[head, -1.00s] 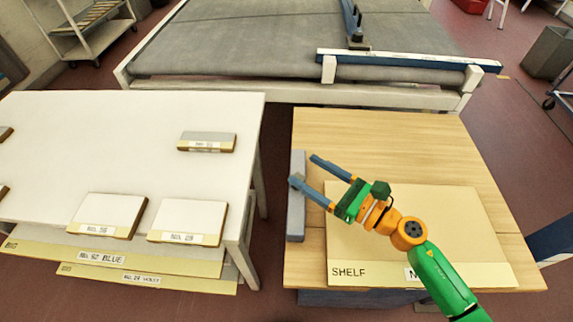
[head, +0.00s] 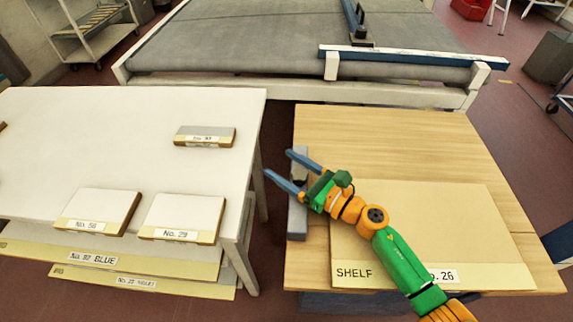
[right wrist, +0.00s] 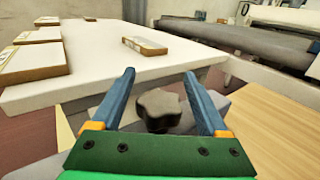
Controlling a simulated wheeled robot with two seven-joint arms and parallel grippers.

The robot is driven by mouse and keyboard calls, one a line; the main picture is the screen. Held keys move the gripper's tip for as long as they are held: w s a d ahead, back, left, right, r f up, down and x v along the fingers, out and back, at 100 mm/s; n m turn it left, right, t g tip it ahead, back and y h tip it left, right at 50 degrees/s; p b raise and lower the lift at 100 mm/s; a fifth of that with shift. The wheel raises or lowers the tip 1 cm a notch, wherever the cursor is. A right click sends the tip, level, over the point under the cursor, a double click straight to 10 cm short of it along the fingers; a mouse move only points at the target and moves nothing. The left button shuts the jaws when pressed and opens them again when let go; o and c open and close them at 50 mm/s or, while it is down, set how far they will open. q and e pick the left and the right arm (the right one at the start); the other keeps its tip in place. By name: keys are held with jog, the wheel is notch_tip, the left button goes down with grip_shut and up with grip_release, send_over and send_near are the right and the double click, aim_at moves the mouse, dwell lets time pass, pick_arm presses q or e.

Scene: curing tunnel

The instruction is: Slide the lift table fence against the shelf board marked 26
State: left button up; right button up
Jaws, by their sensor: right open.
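The shelf board marked 26 (head: 455,220) lies flat on the wooden lift table (head: 390,140), its label partly hidden by my right arm. The fence is a grey bar (head: 297,222) along the table's left edge, with a strip of bare wood between it and the board. My right gripper (head: 279,162) is open over the fence's far half, fingers pointing left and away. In the right wrist view a dark lobed knob (right wrist: 159,110) stands between the open fingers (right wrist: 161,90), not gripped. My left gripper is out of view.
A white table (head: 120,140) on the left holds several labelled boards, including No. 29 (head: 183,215); a gap separates it from the lift table. A grey conveyor (head: 250,45) with a blue-and-white crossbar (head: 410,58) stands behind.

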grip_shut()
jog(key=shift+d, duration=0.1)
dwell(1.2)
